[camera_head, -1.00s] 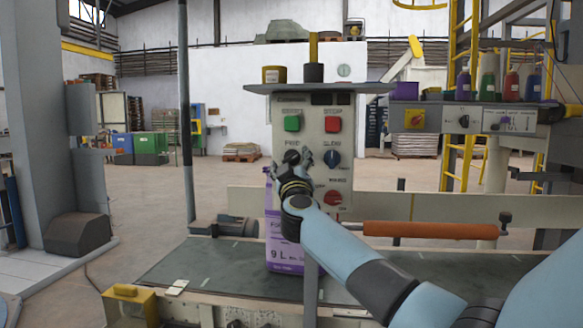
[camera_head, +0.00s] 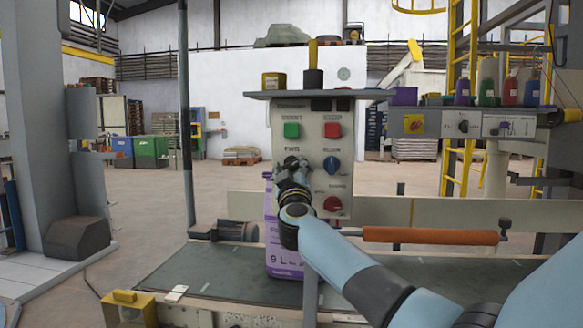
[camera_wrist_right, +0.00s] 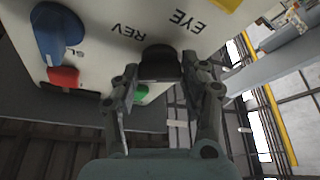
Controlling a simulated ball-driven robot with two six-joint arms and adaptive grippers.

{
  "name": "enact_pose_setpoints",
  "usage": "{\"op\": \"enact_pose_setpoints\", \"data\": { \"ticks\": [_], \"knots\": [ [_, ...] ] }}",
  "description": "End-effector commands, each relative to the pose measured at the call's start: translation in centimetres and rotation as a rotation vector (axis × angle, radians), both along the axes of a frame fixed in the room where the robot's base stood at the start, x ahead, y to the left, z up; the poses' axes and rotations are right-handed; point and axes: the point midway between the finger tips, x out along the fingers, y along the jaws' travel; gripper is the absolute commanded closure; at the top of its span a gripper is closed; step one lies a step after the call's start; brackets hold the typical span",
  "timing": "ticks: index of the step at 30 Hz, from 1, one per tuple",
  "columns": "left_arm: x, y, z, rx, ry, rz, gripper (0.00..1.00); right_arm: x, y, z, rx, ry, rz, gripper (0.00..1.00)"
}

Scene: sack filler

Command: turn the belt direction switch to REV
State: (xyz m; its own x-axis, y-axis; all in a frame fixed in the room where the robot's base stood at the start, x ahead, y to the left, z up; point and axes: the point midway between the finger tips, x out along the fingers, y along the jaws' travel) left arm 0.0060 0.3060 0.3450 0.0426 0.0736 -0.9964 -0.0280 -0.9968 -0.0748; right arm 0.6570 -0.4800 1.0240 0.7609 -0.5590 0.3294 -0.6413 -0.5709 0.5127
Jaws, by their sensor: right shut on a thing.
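The belt direction switch is a black knob (camera_head: 291,162) on the left of the pale control panel (camera_head: 311,112), under a label reading FWD. In the right wrist view the knob (camera_wrist_right: 160,62) sits close to the REV lettering, with EYE lettering on its other side. My right gripper (camera_head: 291,169) is at the knob, in front of the panel. In the wrist view its two fingers (camera_wrist_right: 161,74) are on either side of the knob, shut on it. The fingers hide part of the knob, and I cannot read its exact setting. My left gripper is not in view.
A purple-and-white sack (camera_head: 284,262) stands below, behind my arm. An orange roller (camera_head: 430,236) lies to the right.

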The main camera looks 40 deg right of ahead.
Motion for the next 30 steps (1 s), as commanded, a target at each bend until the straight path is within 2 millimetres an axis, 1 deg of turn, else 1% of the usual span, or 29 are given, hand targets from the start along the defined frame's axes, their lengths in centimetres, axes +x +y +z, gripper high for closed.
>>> {"op": "enact_pose_setpoints", "data": {
  "ticks": [1,3,9,21,30],
  "knots": [
    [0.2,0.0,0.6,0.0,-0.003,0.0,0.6,0.0,0.1,0.2,0.016,-0.013,0.0,0.88],
    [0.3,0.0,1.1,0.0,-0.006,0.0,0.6,0.1,0.1,0.2,0.041,-0.042,0.001,0.88],
    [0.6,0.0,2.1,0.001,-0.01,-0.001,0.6,0.2,0.2,0.0,0.138,-0.148,0.001,0.88],
    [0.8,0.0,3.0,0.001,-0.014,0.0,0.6,0.3,0.3,-0.2,0.31,-0.343,0.001,0.88],
    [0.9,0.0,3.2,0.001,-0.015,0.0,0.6,0.3,0.3,-0.3,0.365,-0.404,0.001,0.89]
  ]
}}
